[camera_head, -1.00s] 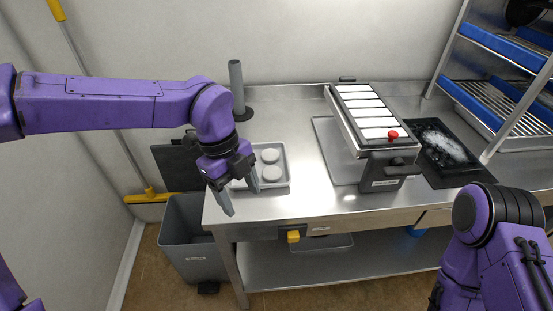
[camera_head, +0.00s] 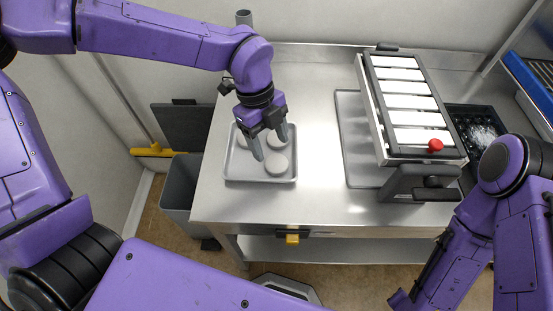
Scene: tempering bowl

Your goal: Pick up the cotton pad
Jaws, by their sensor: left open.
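Round pale cotton pads lie in a shallow grey tray (camera_head: 232,170) on the steel table. One cotton pad (camera_head: 277,164) lies nearest the tray's front, and others sit behind it, partly hidden by my gripper. My left gripper (camera_head: 271,146) is open and points down over the tray, with its fingers above the pads and nothing between them. I cannot tell how high the fingertips are above the pads. My right arm shows at the right edge, but its gripper is not in view.
A grey bin (camera_head: 180,185) stands left of the table. The steel top between the tray and the device is clear.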

